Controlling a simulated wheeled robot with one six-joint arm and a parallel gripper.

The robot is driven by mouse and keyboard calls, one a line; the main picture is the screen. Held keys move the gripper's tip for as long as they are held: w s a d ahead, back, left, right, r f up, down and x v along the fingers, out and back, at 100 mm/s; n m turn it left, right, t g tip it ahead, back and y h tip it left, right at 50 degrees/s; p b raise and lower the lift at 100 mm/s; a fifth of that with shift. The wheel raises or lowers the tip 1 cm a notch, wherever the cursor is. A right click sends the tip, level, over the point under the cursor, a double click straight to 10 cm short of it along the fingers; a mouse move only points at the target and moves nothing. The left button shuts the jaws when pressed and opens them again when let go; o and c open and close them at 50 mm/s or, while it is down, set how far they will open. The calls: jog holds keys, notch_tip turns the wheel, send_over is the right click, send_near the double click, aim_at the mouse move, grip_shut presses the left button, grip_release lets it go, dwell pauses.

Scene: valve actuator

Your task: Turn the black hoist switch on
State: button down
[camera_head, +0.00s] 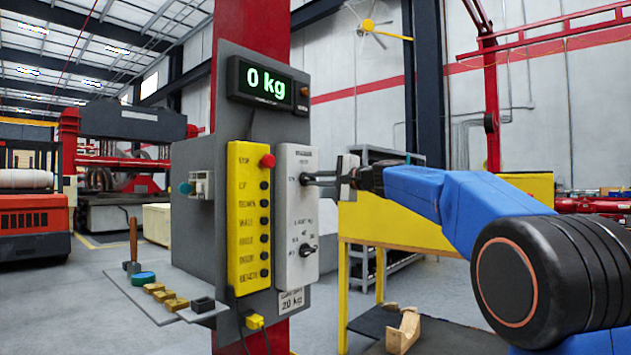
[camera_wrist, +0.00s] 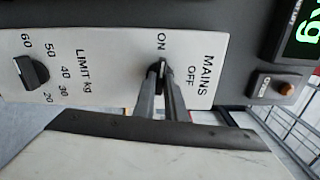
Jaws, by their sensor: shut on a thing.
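The black hoist switch (camera_wrist: 158,68) sits on the white panel (camera_wrist: 110,50), beside the labels MAINS, ON and OFF in the wrist view. Its pointer appears to face the ON label, though the fingers partly cover the knob. My gripper (camera_wrist: 161,80) is shut on the switch, one finger on each side of it. In the head view my gripper (camera_head: 306,180) reaches in from the right to the upper part of the white box (camera_head: 293,225); the switch is mostly hidden there by the fingertips.
A black LIMIT kg knob (camera_wrist: 31,72) is on the same panel. A yellow button box (camera_head: 244,200) with a red stop button (camera_head: 267,160) stands just left. Above, a display (camera_head: 262,83) reads 0 kg. A small shelf (camera_head: 165,310) holding tools juts out below left.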

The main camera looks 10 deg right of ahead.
jog(key=shift+f+n, duration=0.1)
jog(key=shift+n, duration=0.2)
jog(key=c, duration=1.8)
grip_release()
jog(key=shift+s, duration=0.1)
jog(key=v, duration=1.7)
jog(key=shift+d, duration=0.1)
jog(key=shift+s, duration=0.1)
